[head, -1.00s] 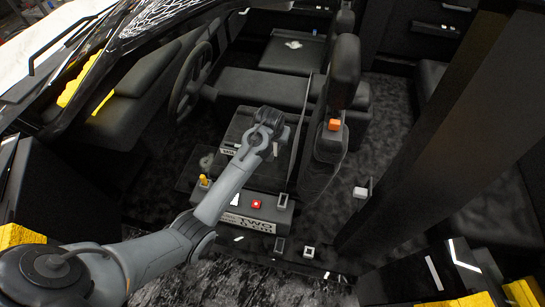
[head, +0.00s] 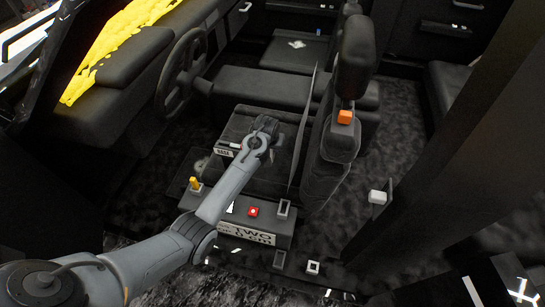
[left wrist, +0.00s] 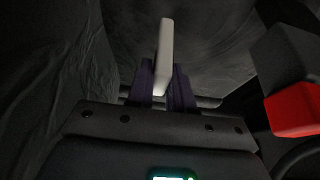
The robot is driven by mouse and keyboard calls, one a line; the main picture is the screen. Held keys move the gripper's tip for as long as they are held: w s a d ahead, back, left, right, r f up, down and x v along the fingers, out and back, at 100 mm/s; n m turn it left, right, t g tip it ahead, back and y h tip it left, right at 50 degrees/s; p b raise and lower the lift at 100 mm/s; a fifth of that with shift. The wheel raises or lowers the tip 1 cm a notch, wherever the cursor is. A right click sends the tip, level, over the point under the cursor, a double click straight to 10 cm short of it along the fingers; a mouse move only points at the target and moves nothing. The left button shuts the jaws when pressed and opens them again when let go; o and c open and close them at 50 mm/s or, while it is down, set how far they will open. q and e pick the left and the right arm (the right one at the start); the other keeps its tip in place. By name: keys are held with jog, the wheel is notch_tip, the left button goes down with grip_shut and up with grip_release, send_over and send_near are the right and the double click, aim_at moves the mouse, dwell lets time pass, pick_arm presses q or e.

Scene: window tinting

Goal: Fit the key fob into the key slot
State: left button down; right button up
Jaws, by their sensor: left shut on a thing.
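My left gripper (head: 266,127) reaches over the dark seat cushion inside the car in the head view. In the left wrist view its two dark fingers (left wrist: 163,84) are shut on a thin pale grey slab (left wrist: 165,48), likely the key fob, which stands up between them. In the head view the fob is too small or hidden to make out. I cannot pick out the key slot for certain in either view. My right gripper is in neither view.
A console with a red button (head: 253,211) and a yellow knob (head: 194,183) lies below my forearm. A steering wheel (head: 181,75) stands left. A seat with an orange buckle (head: 345,117) stands right. A red block (left wrist: 291,110) shows right in the left wrist view.

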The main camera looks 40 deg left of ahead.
aim_at(273, 154)
pick_arm(q)
notch_tip(273, 154, down, 5)
jog(key=shift+b, duration=1.15)
jog(key=shift+w, duration=0.1)
jog(key=c, duration=1)
grip_release()
jog(key=shift+f, duration=0.1)
